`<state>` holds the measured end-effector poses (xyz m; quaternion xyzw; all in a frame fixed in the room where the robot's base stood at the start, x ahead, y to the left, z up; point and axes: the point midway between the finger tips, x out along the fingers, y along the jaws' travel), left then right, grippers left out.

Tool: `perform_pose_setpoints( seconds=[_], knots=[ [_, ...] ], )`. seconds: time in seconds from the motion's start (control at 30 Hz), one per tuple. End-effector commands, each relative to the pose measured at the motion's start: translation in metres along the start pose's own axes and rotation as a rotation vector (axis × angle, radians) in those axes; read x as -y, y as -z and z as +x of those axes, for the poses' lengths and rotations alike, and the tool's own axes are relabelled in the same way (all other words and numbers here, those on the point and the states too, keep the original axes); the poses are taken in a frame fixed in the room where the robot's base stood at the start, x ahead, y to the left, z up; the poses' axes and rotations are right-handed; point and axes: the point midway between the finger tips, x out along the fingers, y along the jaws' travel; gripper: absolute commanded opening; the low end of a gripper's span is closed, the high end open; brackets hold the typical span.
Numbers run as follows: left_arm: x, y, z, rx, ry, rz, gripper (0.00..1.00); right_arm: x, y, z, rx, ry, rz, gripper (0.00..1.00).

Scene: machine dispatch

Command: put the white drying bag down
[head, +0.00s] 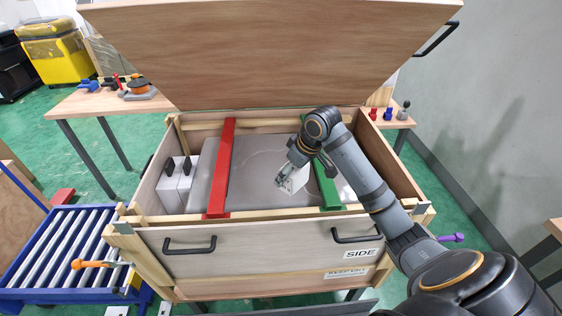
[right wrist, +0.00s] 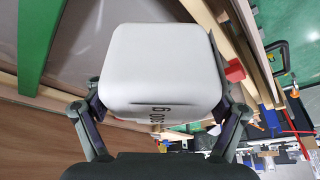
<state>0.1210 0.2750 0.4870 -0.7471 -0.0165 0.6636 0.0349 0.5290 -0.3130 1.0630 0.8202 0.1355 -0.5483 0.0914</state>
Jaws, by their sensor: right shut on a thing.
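My right gripper (head: 285,180) is shut on the white drying bag (head: 298,178), inside the outline of the open wooden crate (head: 270,246). In the right wrist view the white bag (right wrist: 160,65) sits between the two fingers of the gripper (right wrist: 158,106), with dark printing on its near face. In the head view the bag is left of the green bar (head: 327,184), over the grey covered machine (head: 258,168). I cannot tell whether it touches anything below. My left gripper is not in view.
A red bar (head: 221,168) and the green bar cross the crate. White blocks with black tops (head: 175,184) stand at its left end. The raised lid (head: 270,50) stands behind. A roller conveyor (head: 55,245) is at the left.

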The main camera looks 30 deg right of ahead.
Motion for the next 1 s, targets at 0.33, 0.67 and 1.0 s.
perform_pose_setpoints(
  seconds=[0.33, 0.67, 1.0],
  knots=[
    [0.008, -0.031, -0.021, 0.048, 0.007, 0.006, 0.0, -0.019, 0.048, 0.047, 0.0, 0.007, 0.002, 0.46],
    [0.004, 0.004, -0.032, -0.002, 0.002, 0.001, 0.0, -0.037, 0.075, 0.109, 0.001, 0.004, 0.0, 0.46],
    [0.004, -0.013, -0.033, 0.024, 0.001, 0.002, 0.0, -0.044, 0.082, 0.135, -0.002, 0.0, -0.001, 0.46]
  ],
)
